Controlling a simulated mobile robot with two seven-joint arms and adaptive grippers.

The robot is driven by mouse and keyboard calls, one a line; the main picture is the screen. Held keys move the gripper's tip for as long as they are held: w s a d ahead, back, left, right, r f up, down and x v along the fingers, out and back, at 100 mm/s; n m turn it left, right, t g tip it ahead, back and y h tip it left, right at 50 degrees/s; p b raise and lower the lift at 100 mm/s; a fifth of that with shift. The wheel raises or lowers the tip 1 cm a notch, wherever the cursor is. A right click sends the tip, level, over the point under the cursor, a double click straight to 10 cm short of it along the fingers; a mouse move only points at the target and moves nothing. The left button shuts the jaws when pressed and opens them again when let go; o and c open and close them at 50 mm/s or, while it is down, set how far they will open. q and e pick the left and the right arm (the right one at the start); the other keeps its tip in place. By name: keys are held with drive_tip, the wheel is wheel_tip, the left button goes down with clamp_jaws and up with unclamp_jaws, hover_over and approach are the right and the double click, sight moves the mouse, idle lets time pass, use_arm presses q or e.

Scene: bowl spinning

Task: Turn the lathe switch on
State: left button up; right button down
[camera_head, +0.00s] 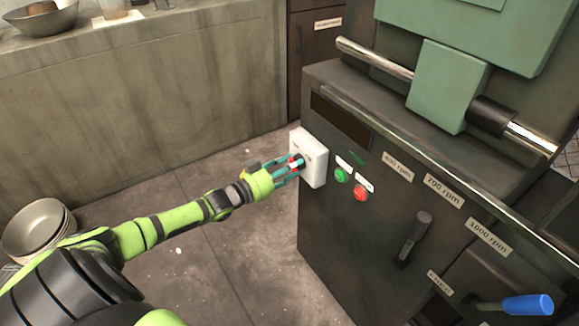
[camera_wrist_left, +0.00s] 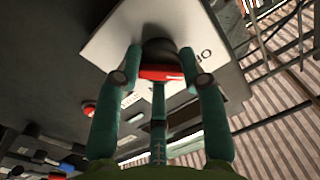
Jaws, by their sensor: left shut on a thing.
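The lathe switch is a white box (camera_head: 316,164) on the left corner of the dark lathe cabinet. In the left wrist view its white plate (camera_wrist_left: 110,45) shows behind a black knob with a red part (camera_wrist_left: 160,72). Partly hidden lettering shows on the plate to the right of the knob. My left gripper (camera_head: 297,163) reaches the switch from the left. The fingers partly hide the knob in the head view. My right gripper is not in view.
A green button (camera_head: 341,175) and a red button (camera_head: 361,194) sit just right of the switch. A black lever (camera_head: 415,234) and a blue-handled lever (camera_head: 528,305) stick out further right. Stacked bowls (camera_head: 36,228) stand at left. The floor beneath my forearm looks clear.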

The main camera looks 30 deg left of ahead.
use_arm(q)
drive_tip(key=shift+s+f, duration=0.1)
drive_tip(key=shift+f, duration=0.15)
drive_tip(key=shift+w+a+r+m+h+b, duration=0.15)
drive_tip(key=shift+m+h+b, duration=0.15)
drive_tip(key=shift+m, duration=2.8)
drive_tip(key=shift+a+m+h+b, duration=0.2)
drive_tip(key=shift+m+b, duration=0.15)
drive_tip(key=shift+m, duration=2.75)
drive_tip(key=shift+w+a+r+m+h+b, duration=0.1)
drive_tip(key=shift+a+m+h+b, duration=0.15)
drive_tip(key=shift+m, duration=2.85)
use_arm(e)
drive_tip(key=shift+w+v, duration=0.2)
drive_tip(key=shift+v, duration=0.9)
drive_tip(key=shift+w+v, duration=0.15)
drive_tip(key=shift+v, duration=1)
use_arm(q)
drive_tip(key=shift+d+r, duration=0.1)
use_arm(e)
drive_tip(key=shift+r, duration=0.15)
use_arm(q)
drive_tip(key=o, duration=1.1)
drive_tip(key=shift+o, duration=0.2)
drive_tip(key=shift+d, duration=0.1)
